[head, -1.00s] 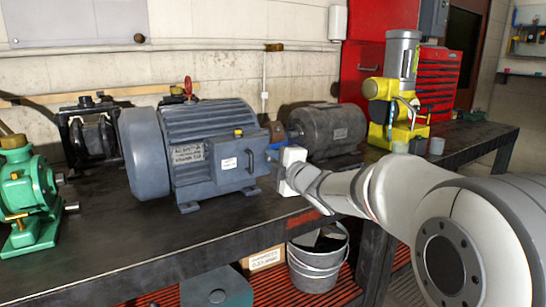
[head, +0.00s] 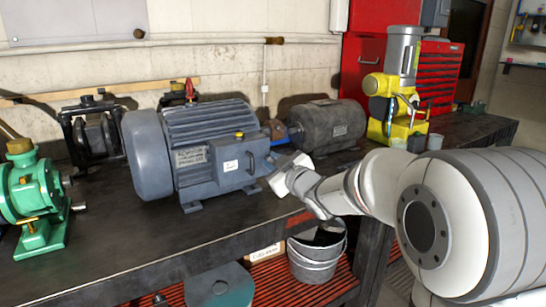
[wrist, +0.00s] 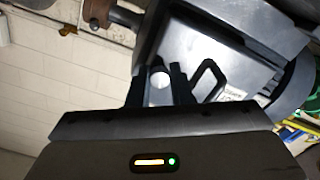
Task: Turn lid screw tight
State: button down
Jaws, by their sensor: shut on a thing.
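The blue-grey motor (head: 200,145) stands on the dark bench with its terminal box (head: 232,165) facing front. The box lid carries a white label and a yellow knob on top. My gripper (head: 273,163) is at the right side of this box, its fingers mostly hidden by the white wrist. In the wrist view my gripper's two dark fingers (wrist: 158,82) are shut on a small silvery round part, the lid screw (wrist: 158,74), at the face of the box. A black handle loop (wrist: 208,80) lies just right of the fingers. The screw's seating is hidden.
A green pump (head: 35,195) stands at the left, a dark grey motor (head: 328,128) behind my wrist, and a yellow machine (head: 393,105) further right. A metal bucket (head: 316,255) sits below the bench. The bench front left of my arm is clear.

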jog(key=m+p, duration=0.2)
jog(key=m, duration=0.3)
jog(key=shift+f+m+p, duration=0.15)
jog(key=shift+m+p, duration=0.15)
jog(key=shift+p, duration=0.1)
jog(key=m+p, duration=0.2)
jog(key=m, duration=0.3)
jog(key=shift+p, duration=0.4)
jog(key=m+p, duration=0.2)
jog(key=m, duration=0.4)
jog(key=shift+p, duration=0.3)
jog(key=shift+s+f+m+p, duration=0.15)
jog(key=shift+m+p, duration=0.75)
jog(key=shift+m, duration=1.3)
jog(key=c, duration=1.3)
grip_release()
jog(key=shift+r, duration=0.2)
jog(key=shift+d, duration=0.1)
jog(key=v, duration=0.7)
jog(key=shift+s+d, duration=0.2)
jog(key=shift+s, duration=0.1)
